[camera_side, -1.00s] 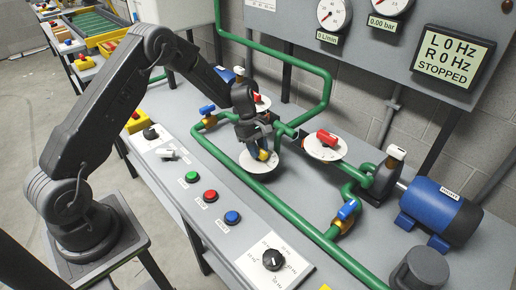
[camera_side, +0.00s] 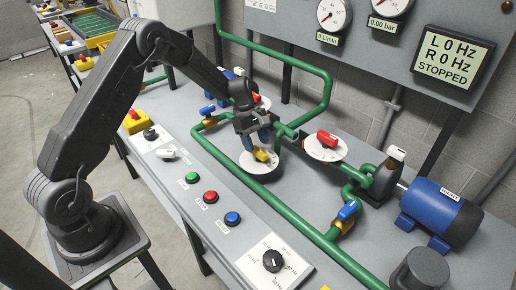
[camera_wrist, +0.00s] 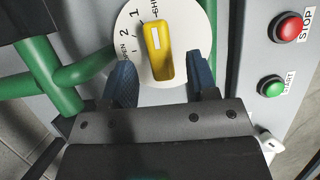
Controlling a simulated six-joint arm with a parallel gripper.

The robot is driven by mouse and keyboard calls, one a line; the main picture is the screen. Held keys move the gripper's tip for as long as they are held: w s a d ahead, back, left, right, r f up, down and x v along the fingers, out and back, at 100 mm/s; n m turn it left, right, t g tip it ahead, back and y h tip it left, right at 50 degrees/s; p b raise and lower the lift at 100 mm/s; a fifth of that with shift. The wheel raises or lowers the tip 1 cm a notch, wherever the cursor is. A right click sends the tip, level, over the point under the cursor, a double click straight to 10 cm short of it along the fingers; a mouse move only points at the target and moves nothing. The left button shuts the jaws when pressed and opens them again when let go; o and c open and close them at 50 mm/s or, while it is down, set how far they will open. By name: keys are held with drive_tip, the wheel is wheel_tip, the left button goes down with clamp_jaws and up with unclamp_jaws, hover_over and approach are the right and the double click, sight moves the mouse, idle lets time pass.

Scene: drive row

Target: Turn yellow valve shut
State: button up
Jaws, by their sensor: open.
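The yellow valve handle (camera_side: 266,157) sits on a round white dial (camera_side: 247,167) on the bench in the side view. In the wrist view the yellow handle (camera_wrist: 159,52) shows whole, with a white line on it. Its far end points near the shut label on the white dial (camera_wrist: 190,45), just past the 1; I cannot tell whether it is exactly on the label. My gripper (camera_wrist: 162,72) is open, with its blue fingers on either side of the handle's near end and visible gaps to it. In the side view my gripper (camera_side: 250,143) is just behind and left of the handle.
Green pipes (camera_side: 290,212) run beside the dial. A red valve handle (camera_side: 327,138) and blue-handled valves (camera_side: 347,210) are close by. Red (camera_side: 210,196), green (camera_side: 191,177) and blue (camera_side: 232,218) buttons line the front panel. The display reads STOPPED.

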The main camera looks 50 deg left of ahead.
drive_tip(key=v, duration=1.1)
drive_tip(key=shift+f, duration=0.1)
drive_tip(key=s+d+r+m+t+y, duration=0.1)
drive_tip(key=s+d+r+m, duration=0.3)
drive_tip(key=s+r, duration=0.3)
drive_tip(key=s+d+r+m+t+y, duration=0.1)
drive_tip(key=s+d+r+m+y, duration=0.1)
drive_tip(key=s+d+r+m, duration=0.5)
drive_tip(key=s+d+r+m+t+y, duration=0.1)
drive_tip(key=s+m+t, duration=0.2)
drive_tip(key=s, duration=1.2)
drive_tip(key=m, duration=0.3)
drive_tip(key=shift+s+d+r+m+t, duration=0.2)
drive_tip(key=shift+s+m+t, duration=0.1)
drive_tip(key=shift+s+m, duration=0.1)
